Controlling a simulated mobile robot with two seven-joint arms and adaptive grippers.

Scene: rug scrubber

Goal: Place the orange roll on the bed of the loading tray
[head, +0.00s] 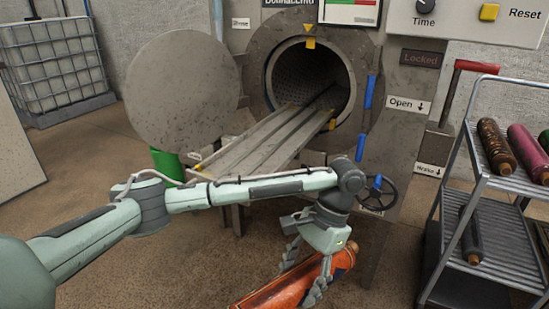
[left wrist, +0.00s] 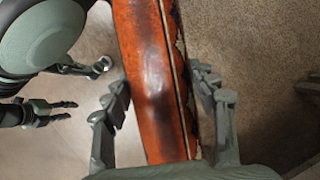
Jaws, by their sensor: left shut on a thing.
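The orange roll (head: 290,291) is held above the floor at the bottom of the head view, in front of the machine. My left gripper (head: 308,272) is shut on it, with fingers on both sides. In the left wrist view the orange roll (left wrist: 150,75) runs lengthwise between the left gripper's fingers (left wrist: 160,110), with a dark patterned edge on its right. The loading tray (head: 258,150) is a grey slatted bed reaching out of the round chamber, and it looks empty. My right gripper (left wrist: 65,90) shows at the left of the left wrist view, fingers apart and empty.
The round door (head: 182,90) stands open left of the chamber (head: 310,75). Blue handles (head: 370,92) and a handwheel (head: 376,193) are right of the tray. A rack (head: 500,185) with several rolls stands at the right. A caged tank (head: 55,65) is far left.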

